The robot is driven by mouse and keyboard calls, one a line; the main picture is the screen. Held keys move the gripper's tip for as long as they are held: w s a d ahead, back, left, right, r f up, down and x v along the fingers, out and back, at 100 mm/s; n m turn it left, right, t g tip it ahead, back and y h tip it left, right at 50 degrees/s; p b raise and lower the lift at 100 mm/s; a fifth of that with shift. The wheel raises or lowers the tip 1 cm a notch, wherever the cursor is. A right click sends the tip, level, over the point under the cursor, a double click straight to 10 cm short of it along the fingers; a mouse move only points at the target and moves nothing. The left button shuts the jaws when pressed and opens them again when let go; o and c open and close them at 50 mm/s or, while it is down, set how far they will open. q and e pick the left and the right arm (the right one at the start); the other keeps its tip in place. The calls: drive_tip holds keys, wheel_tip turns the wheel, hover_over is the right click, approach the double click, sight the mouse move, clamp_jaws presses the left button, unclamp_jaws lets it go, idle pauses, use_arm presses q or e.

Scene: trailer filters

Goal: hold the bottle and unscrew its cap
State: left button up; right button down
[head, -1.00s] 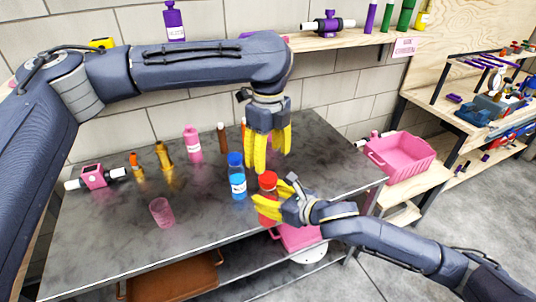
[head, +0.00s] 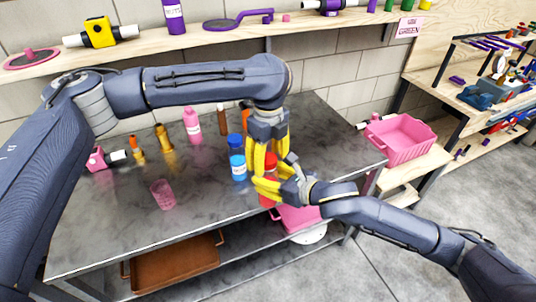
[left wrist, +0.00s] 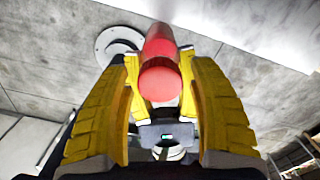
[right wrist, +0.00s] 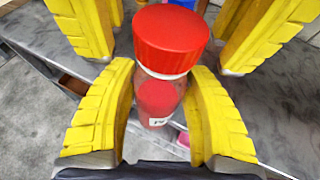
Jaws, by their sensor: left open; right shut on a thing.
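The red bottle (head: 268,192) with its red cap (right wrist: 171,40) stands upright at the table's front right edge. My right gripper (head: 262,188) is shut on the bottle's body below the cap; its yellow fingers flank the bottle in the right wrist view (right wrist: 160,110). My left gripper (head: 268,152) comes down from above, open, its fingers on either side of and above the cap.
A blue bottle (head: 237,165) stands just left of the red one. A pink bottle (head: 193,125), a brown bottle (head: 223,122), gold bottles (head: 166,140) and a pink cup (head: 162,195) are on the table (head: 120,225). A pink crate (head: 400,140) sits at right.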

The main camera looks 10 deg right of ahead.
use_arm(q)
clamp_jaws()
idle(0.5)
idle(0.3)
drive_tip(key=shift+r, duration=0.35)
idle(0.4)
drive_tip(key=shift+r, duration=0.7)
drive_tip(key=shift+r, duration=0.2)
